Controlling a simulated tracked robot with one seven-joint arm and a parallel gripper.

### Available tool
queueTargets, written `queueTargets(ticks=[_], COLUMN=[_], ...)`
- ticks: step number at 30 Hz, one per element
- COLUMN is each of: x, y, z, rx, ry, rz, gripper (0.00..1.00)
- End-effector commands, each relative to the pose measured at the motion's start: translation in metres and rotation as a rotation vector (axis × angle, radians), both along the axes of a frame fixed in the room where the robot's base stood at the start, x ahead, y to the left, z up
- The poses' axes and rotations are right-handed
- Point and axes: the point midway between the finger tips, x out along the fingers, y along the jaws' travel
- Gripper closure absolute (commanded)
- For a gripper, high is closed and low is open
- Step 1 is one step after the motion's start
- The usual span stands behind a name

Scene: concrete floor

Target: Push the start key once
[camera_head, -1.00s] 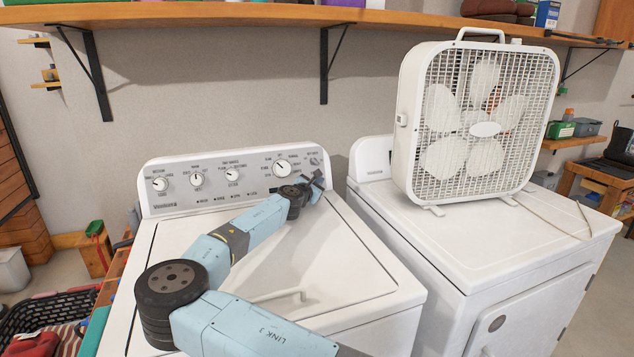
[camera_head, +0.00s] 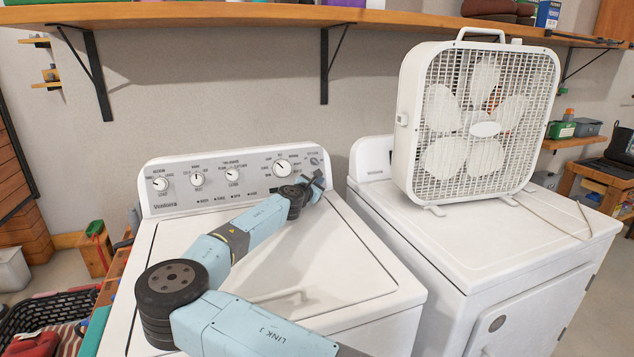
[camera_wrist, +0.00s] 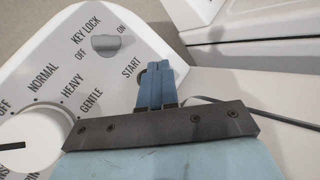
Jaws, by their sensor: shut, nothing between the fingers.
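The washer's control panel (camera_head: 262,187) runs along the back of the white washer. In the wrist view its right end shows the START label (camera_wrist: 131,66), with the rounded edge of the start key (camera_wrist: 141,76) beside it. My gripper (camera_wrist: 154,68) is shut and empty, its blue fingertips over the key and hiding most of it. I cannot tell whether they touch it. In the head view my gripper (camera_head: 317,182) is at the panel's right end, and the key is hidden there.
A key lock switch (camera_wrist: 104,43) sits above left of the fingers, and a large cycle dial (camera_wrist: 30,140) to the left. A dryer (camera_head: 480,240) with a box fan (camera_head: 478,125) stands close on the right. A wooden shelf (camera_head: 250,14) hangs above.

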Motion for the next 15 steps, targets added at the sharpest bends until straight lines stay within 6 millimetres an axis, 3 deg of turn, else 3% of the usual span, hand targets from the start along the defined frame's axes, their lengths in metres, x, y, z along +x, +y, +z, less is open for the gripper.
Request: queueTargets(ticks=[15], x=[0.0065], y=[0.0013], z=[-0.0009], rx=[0.0], ry=[0.0], rz=[0.0], gripper=[1.0])
